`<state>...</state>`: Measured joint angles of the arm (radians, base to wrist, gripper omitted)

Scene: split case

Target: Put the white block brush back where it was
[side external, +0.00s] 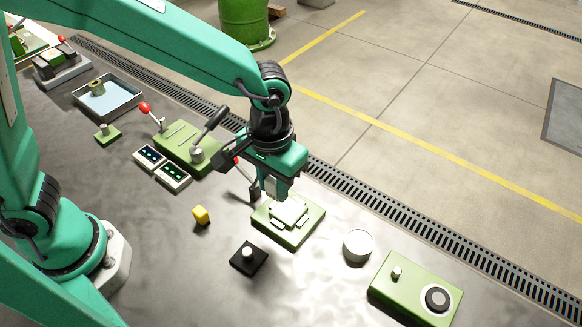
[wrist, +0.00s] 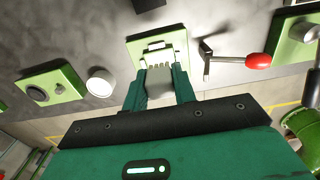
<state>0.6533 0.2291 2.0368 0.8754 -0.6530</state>
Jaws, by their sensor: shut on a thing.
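My gripper (side external: 273,190) points down, just above a green base plate (side external: 312,226) that carries a white block (side external: 288,212) with small white pieces around it. In the wrist view, my gripper (wrist: 159,75) is shut on a pale grey ridged block (wrist: 160,82), which looks like the white block brush. The green plate (wrist: 176,38) lies right beyond the fingertips there. My fingers hide most of the held block in the side view. I cannot tell whether it touches the plate.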

